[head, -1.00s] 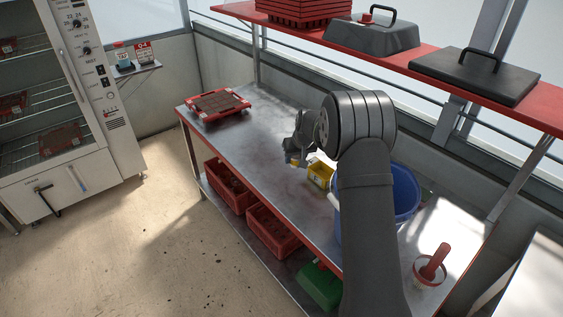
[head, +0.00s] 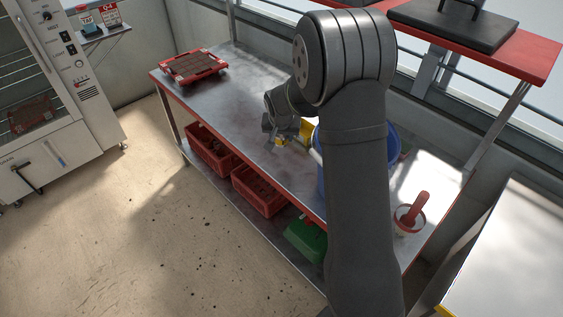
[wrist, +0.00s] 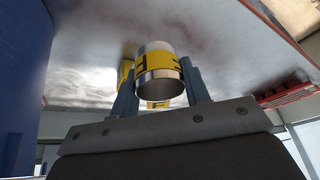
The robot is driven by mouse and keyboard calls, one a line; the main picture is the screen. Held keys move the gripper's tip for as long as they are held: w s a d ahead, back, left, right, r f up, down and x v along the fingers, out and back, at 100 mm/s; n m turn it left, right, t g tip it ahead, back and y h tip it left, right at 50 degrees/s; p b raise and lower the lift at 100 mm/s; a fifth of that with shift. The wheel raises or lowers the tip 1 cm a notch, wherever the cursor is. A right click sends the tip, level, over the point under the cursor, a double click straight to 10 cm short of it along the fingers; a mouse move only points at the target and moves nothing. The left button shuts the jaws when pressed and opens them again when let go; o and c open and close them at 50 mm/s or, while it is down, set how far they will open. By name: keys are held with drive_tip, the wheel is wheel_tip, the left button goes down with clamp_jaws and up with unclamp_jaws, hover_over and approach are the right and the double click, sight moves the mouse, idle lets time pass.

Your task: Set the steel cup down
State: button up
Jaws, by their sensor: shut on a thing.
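My gripper (wrist: 159,92) is shut on the steel cup (wrist: 154,47), a shiny cylinder with a yellow band with dark lettering, held between the two fingers. In the head view my gripper (head: 272,128) is over the middle of the steel bench (head: 235,95), and the cup's yellow band (head: 280,141) shows small at its fingers. My own arm hides part of that area. The bench surface fills the background of the wrist view; whether the cup touches it I cannot tell.
A yellow box (head: 306,130) stands close to the cup, partly hidden by my arm. A blue bucket (head: 393,146) is behind my arm; it also shows in the wrist view (wrist: 25,70). A red tray (head: 194,66) sits at the far end. A white tub (head: 408,219) stands front right.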

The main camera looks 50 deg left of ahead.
sight(282, 160)
wheel_tip(282, 160, down, 10)
drive_tip(key=shift+r, duration=0.2)
idle(0.3)
drive_tip(key=o, duration=1)
drive_tip(key=shift+f, duration=0.15)
drive_tip(key=shift+c, duration=0.2)
drive_tip(key=shift+r, duration=0.35)
drive_tip(key=v, duration=1.1)
drive_tip(key=shift+d+r, duration=0.2)
drive_tip(key=shift+r, duration=0.1)
drive_tip(key=shift+s+f, duration=0.1)
